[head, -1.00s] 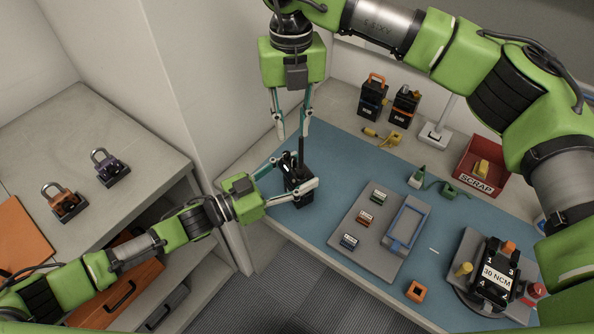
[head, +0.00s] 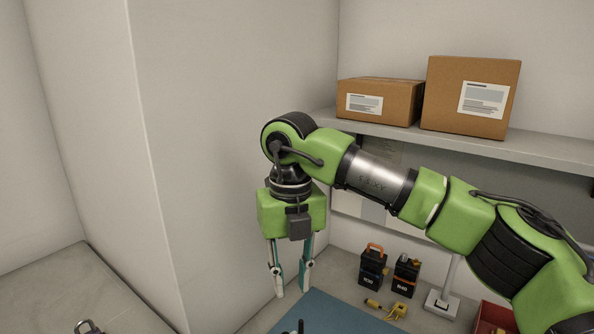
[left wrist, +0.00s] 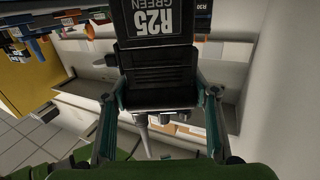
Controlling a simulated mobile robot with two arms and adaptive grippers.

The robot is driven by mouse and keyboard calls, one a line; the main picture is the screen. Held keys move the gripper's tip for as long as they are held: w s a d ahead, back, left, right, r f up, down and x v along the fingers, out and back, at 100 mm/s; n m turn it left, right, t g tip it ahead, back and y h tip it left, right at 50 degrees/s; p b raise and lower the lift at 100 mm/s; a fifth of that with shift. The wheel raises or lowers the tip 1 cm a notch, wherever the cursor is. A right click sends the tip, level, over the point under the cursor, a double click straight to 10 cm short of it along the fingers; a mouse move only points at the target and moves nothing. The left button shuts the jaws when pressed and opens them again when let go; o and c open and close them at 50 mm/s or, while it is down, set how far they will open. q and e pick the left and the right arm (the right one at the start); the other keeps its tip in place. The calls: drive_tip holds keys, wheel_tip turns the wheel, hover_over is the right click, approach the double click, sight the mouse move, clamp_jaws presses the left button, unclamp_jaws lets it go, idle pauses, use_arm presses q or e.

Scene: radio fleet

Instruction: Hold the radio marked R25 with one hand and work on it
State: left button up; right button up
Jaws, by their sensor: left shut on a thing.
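The radio marked R25 GREEN (left wrist: 155,60) is a black box with a white-lettered label. It fills the upper middle of the left wrist view. My left gripper (left wrist: 162,93) is shut on it, with one finger at each side. In the head view only a small dark tip, apparently the radio's antenna (head: 300,326), shows at the bottom edge; the left arm is out of that picture. My right gripper (head: 292,290) points down with its fingers apart and nothing between them, just above that tip.
Two black labelled units (head: 372,272) (head: 406,275) stand on the bench at the back, with a yellow tool (head: 386,308) in front. A red bin (head: 493,318) is at lower right. Cardboard boxes (head: 380,100) sit on a shelf. A wall column (head: 225,150) stands left of my right gripper.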

drive_tip(key=shift+f+n, duration=1.15)
drive_tip(key=shift+f, duration=1.35)
drive_tip(key=shift+f+n, duration=1.2)
drive_tip(key=shift+f, duration=1.35)
drive_tip(key=shift+f+n, duration=1.15)
drive_tip(key=shift+f, duration=1.35)
clamp_jaws()
